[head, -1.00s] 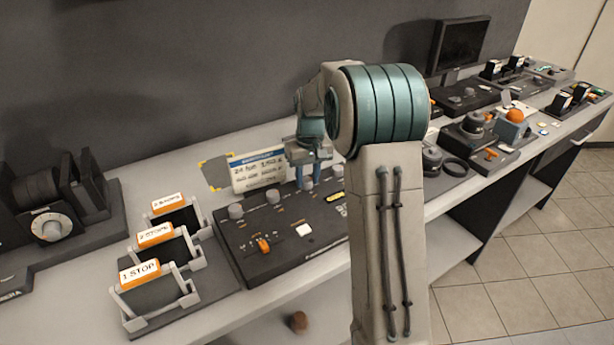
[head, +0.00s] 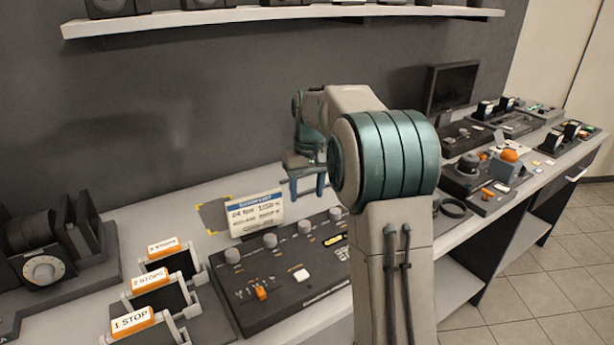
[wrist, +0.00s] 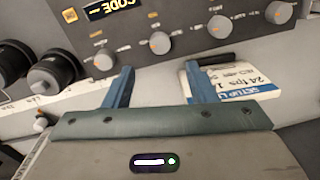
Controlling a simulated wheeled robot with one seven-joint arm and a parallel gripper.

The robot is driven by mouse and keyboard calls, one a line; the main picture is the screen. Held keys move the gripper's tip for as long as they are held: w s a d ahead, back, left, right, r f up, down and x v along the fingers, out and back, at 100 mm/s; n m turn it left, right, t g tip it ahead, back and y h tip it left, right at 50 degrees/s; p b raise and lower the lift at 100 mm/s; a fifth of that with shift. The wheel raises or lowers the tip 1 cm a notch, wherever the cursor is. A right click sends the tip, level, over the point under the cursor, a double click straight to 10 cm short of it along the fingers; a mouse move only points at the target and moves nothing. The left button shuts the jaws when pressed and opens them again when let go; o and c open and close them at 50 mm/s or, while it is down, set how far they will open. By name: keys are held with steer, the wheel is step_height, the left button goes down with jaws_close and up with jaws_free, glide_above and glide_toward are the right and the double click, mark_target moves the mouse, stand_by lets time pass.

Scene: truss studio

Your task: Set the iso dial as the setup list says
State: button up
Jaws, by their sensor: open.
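The camera control panel (head: 300,290) lies on the bench with a row of several grey dials, among them one at the left (head: 232,256). The dial labels are too small to read, so I cannot tell which is the iso dial. The setup list card (head: 257,213) stands behind the panel; "24 fps" is legible, the lower lines are not. My gripper (head: 307,187) is open and empty above the panel's back edge, pointing down. In the wrist view my gripper's fingers (wrist: 158,78) are apart, with a dial (wrist: 160,43) beyond them and the card (wrist: 228,80) behind the right finger.
Filter holders with orange tags (head: 150,282) stand left of the panel. A projector-like device (head: 45,270) sits farther left. A monitor (head: 450,88) and more control units (head: 490,180) are on the right. A shelf (head: 280,14) runs along the wall above.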

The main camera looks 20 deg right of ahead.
steer(key=shift+d+r, duration=0.15)
steer(key=shift+r, duration=2)
steer(key=s+a+f+t, duration=0.1)
steer(key=s+a+f, duration=0.1)
steer(key=s, duration=1.2)
steer(key=s+a+f+m+t, duration=0.1)
steer(key=s+a+f, duration=0.2)
steer(key=s, duration=1.2)
steer(key=shift+s+f+t+h, duration=0.2)
steer(key=shift+f+t+h, duration=0.15)
steer(key=shift+f, duration=0.4)
